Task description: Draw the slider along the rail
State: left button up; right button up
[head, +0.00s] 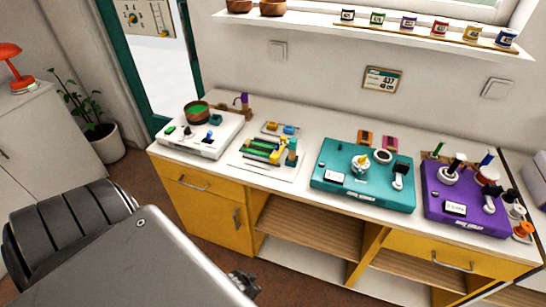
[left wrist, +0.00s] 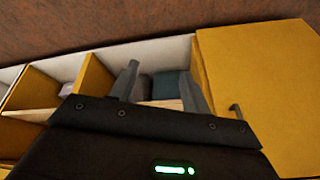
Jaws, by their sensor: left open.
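Several bead boards stand on the counter in the head view: a white board (head: 222,146) at the left, a flat white board with green and yellow bars (head: 262,152), a teal board (head: 335,194) and a purple board (head: 443,219). Small knobs and pegs stand on them; I cannot tell which part is the slider or its rail. My left gripper shows in the left wrist view (left wrist: 160,68), its two grey fingers apart with nothing between them. It faces the cabinet front, away from the boards. My right gripper is not in view.
The white counter (head: 312,144) has yellow doors and open shelves (head: 310,232) below. A shelf (head: 330,22) above holds bowls and several small jars. A lamp (head: 12,65) and a plant (head: 85,112) stand at the left. My grey arm fills the lower left.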

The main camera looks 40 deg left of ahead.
pick_arm(q)
jog(key=w+a+r+n+t+y+b, duration=0.1)
jog(key=w+a+r+n+t+b, duration=0.2)
jog(key=w+r, duration=1)
jog(key=w+a+r+t, duration=0.1)
jog(key=r, duration=0.5)
jog(key=w+a+r+t, duration=0.1)
jog(key=w+a+r, duration=0.1)
jog(key=r, duration=0.4)
jog(key=w+a+r+t+y, duration=0.1)
jog(key=w+r, duration=0.1)
jog(key=r, duration=0.4)
jog(key=shift+w+a, duration=0.2)
jog(key=shift+w, duration=0.05)
jog(key=n+t+y, duration=0.2)
send_near(273, 157)
jog(key=x, duration=1)
jog(key=shift+w+a+f, duration=0.1)
jog(key=shift+w, duration=0.2)
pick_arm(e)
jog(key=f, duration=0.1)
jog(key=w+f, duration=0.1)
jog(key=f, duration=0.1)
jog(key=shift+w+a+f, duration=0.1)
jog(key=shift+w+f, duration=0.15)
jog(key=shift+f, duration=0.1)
